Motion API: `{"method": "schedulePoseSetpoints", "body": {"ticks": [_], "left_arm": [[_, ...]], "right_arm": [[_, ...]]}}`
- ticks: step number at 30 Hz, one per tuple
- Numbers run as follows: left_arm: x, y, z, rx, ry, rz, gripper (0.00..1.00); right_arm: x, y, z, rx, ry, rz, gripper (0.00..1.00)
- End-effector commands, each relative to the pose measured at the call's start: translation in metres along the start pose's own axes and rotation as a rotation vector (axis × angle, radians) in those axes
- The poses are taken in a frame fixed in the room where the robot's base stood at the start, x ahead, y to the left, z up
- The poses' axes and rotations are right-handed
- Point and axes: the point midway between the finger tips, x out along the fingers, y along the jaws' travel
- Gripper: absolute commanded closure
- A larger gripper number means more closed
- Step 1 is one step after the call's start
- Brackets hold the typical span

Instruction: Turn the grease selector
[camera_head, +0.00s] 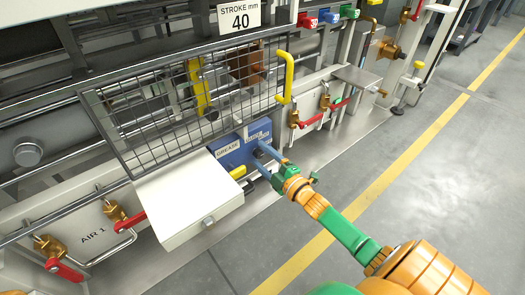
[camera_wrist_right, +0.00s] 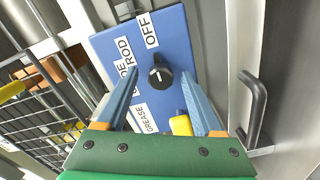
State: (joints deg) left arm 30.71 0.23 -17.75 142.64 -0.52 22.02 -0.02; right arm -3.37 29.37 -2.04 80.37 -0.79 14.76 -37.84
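The grease selector is a round black knob with a white mark (camera_wrist_right: 161,77) on a blue panel (camera_wrist_right: 103,45). In the right wrist view, white labels around it read OFF, ROD and GREASE; another is partly covered by a finger. The blue panel also shows in the head view (camera_head: 232,157), beside the wire guard. My right gripper (camera_head: 259,153) is at the panel. Its two blue fingers are open, one on each side of the knob in the wrist view, with gaps visible. I cannot tell how far the tips are from the panel. My left gripper is not in view.
A yellow part (camera_wrist_right: 181,125) shows by the right finger. A black handle (camera_wrist_right: 255,108) stands right of the panel. A wire guard (camera_head: 150,150) and a pale box (camera_head: 185,205) lie left of my gripper. Red-handled valves (camera_head: 312,120) line the machine. The floor at right is clear.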

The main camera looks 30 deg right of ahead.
Motion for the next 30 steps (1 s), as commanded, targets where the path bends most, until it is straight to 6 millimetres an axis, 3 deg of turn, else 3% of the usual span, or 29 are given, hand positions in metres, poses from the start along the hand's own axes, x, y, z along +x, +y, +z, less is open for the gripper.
{"method": "schedulePoseSetpoints", "body": {"ticks": [30], "left_arm": [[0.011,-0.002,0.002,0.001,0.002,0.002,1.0]], "right_arm": [[-0.02,-0.001,0.0,-0.008,0.0,-0.001,0.31]]}}
